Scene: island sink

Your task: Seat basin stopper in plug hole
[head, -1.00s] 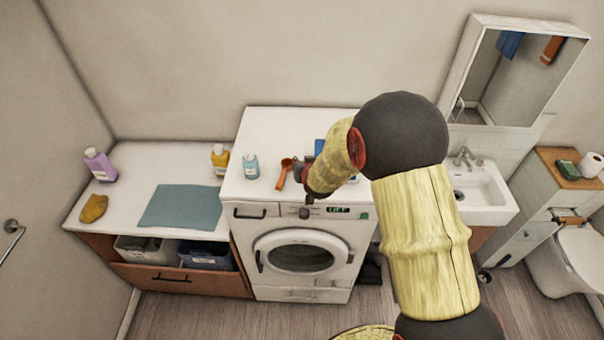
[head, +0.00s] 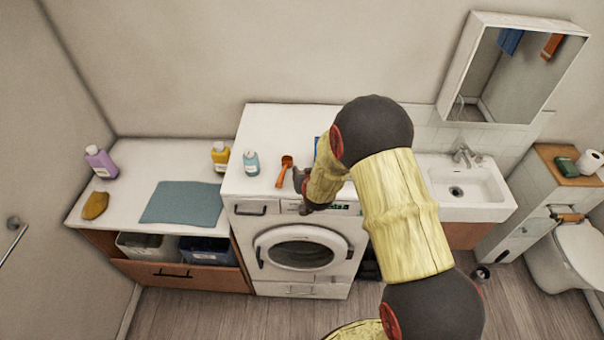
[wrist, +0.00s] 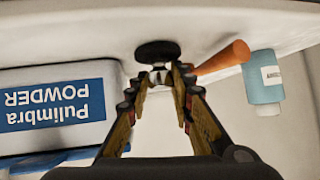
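The basin stopper is a black disc (wrist: 157,50) with a small grey knob, in the wrist view. It sits at the tips of my gripper (wrist: 161,76), whose fingers close in on the knob from both sides. In the head view my gripper (head: 300,181) is over the front part of the washing machine top, and the stopper cannot be made out there. Whether the disc touches that top, I cannot tell. The white sink basin (head: 493,190) is at the right, with the dark plug hole (head: 456,191) visible in its floor.
An orange scoop (head: 284,170) lies beside my gripper, with a blue bottle (head: 251,162) left of it. A powder box (wrist: 55,105) stands close by on the machine (head: 262,115). A tap (head: 465,155) rises behind the basin. My arm crosses between machine and sink.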

